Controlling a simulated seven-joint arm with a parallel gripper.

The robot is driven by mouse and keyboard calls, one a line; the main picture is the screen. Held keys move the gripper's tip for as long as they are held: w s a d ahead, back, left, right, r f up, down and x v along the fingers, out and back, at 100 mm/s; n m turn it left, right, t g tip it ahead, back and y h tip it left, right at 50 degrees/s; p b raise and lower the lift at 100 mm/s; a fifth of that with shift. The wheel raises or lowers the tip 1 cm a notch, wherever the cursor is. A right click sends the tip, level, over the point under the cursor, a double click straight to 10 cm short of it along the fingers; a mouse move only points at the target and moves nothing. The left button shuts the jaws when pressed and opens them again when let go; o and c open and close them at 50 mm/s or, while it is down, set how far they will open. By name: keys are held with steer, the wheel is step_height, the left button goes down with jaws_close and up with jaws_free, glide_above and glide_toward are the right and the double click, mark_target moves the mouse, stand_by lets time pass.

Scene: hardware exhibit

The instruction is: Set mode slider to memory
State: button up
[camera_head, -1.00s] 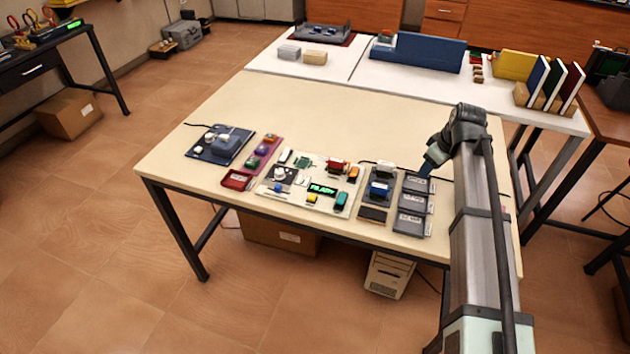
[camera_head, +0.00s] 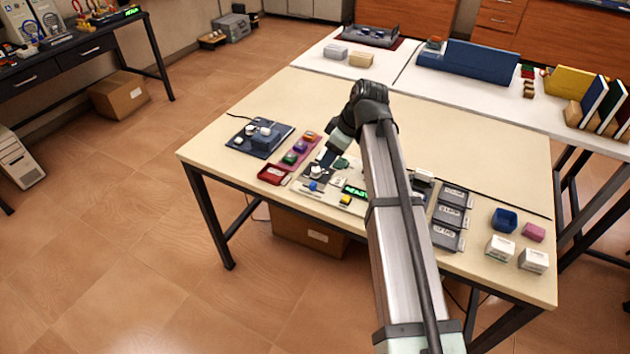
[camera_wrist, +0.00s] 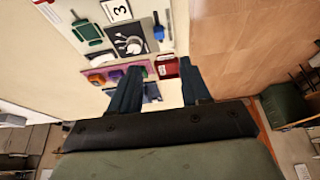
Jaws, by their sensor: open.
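The pale exhibit board (camera_head: 325,203) lies near the table's front edge. It carries a dark panel with a white knob (camera_head: 317,171), a blue control (camera_head: 313,187) and a green-lit display (camera_head: 355,191). The wrist view shows the white knob (camera_wrist: 133,45) and the blue control (camera_wrist: 158,30) on a short track. I cannot read a mode or memory label. My gripper (camera_wrist: 160,84) is open, its two dark fingers apart and empty. In the head view my gripper (camera_head: 328,158) hangs by the board's left part, near the knob. My arm hides much of the board's right side.
A purple strip with small coloured blocks (camera_head: 300,146) and a red tray (camera_head: 273,174) lie left of the board. A dark blue device (camera_head: 262,138) stands farther left. Grey modules (camera_head: 450,215) lie to the right. The table's back middle is clear.

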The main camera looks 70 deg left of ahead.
mark_target(313, 184)
steer(key=x, duration=1.3)
steer(key=shift+c, duration=0.5)
jaws_close()
